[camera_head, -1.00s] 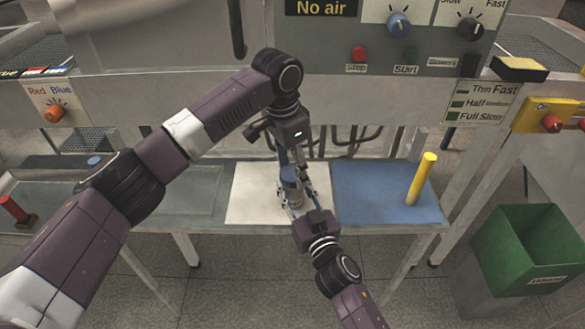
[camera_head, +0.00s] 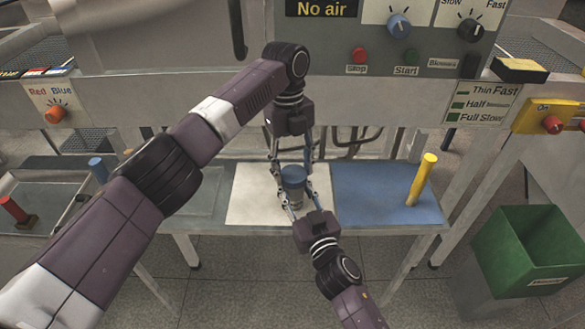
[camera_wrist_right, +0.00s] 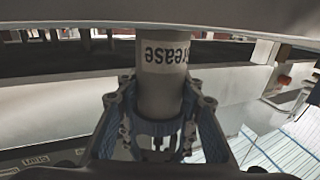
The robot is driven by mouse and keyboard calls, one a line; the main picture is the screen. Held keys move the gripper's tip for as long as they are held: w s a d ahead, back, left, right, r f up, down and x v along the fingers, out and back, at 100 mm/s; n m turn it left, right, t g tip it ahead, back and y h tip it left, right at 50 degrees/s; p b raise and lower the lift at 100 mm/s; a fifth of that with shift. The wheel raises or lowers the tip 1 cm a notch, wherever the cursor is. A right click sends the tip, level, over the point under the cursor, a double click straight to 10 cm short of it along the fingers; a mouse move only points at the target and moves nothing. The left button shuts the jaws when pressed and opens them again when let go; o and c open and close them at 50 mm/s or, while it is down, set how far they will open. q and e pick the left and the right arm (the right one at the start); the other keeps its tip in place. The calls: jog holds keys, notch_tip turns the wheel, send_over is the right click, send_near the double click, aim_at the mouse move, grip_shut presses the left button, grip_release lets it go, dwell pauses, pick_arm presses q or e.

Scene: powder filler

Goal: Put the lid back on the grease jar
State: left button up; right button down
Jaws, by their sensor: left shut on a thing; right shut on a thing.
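The grease jar (camera_head: 293,197) stands upright on the white mat (camera_head: 248,192), with the blue lid (camera_head: 293,173) on its top. I cannot tell whether the lid is fully tightened. My left gripper (camera_head: 291,170) points down from above, its two fingers shut on the lid from both sides. My right gripper (camera_head: 299,205) reaches in from the front, shut around the jar's body. The right wrist view shows the jar (camera_wrist_right: 160,98) between the right fingers, its "Grease" label upside down.
A blue mat (camera_head: 375,190) with a yellow post (camera_head: 421,180) lies to the right. The machine's control panel (camera_head: 400,50) rises behind the table. A red-handled part (camera_head: 14,210) and a blue-topped one (camera_head: 97,168) are at left.

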pick_arm(q)
jog(key=m, duration=0.3)
jog(key=m+y, duration=0.1)
jog(key=m, duration=0.3)
jog(key=shift+w+d+m, duration=0.1)
jog(key=shift+m, duration=0.3)
jog(key=o, duration=0.9)
jog(key=shift+r, duration=2.3)
jog(key=shift+c, duration=0.4)
